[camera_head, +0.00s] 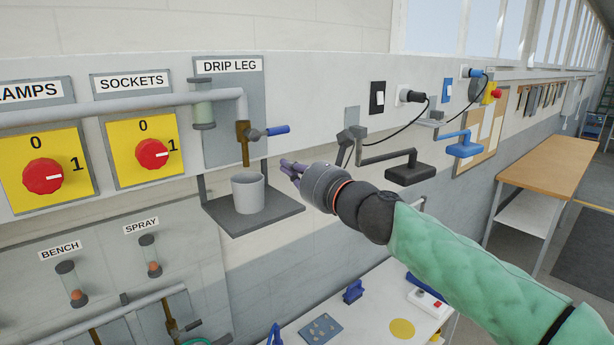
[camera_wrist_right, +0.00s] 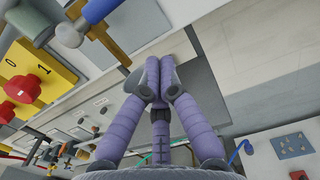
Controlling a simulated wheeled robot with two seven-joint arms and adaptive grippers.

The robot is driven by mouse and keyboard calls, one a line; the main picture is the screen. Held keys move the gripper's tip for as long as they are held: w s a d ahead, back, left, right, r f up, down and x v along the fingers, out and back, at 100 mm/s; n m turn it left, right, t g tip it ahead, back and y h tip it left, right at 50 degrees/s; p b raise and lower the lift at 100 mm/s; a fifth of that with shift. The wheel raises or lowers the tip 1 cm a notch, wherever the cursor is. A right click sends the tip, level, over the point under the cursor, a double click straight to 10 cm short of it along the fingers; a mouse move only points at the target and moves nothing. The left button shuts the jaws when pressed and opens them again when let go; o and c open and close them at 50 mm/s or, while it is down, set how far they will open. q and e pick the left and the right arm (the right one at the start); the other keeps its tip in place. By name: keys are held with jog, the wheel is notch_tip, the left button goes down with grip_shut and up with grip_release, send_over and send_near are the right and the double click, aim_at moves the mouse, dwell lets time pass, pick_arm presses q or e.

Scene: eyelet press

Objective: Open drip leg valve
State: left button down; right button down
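The drip leg valve has a brass body (camera_head: 244,143) on the grey panel under the DRIP LEG label. Its blue lever handle (camera_head: 278,130) points right, roughly level. The handle also shows at the top left of the right wrist view (camera_wrist_right: 100,9). A grey cup (camera_head: 247,194) stands upright below the brass spout. My right gripper (camera_head: 286,167) is below and slightly right of the handle, apart from it. In the right wrist view its purple fingers (camera_wrist_right: 158,66) meet at the tips, with nothing seen between them. My left gripper is not in view.
A dark shelf (camera_head: 275,213) bears the cup, near my right fingers. Yellow switch plates (camera_head: 126,176) with red knobs are on the left. A black-padded bracket (camera_head: 408,172) sticks out on the right. A white bench (camera_head: 375,285) lies below my arm.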

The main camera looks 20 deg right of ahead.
aim_at(271, 132)
jog(key=r+p, duration=0.3)
jog(key=r, duration=0.1)
jog(key=shift+w+a, duration=0.2)
jog(key=shift+w, duration=0.15)
jog(key=shift+w, duration=0.1)
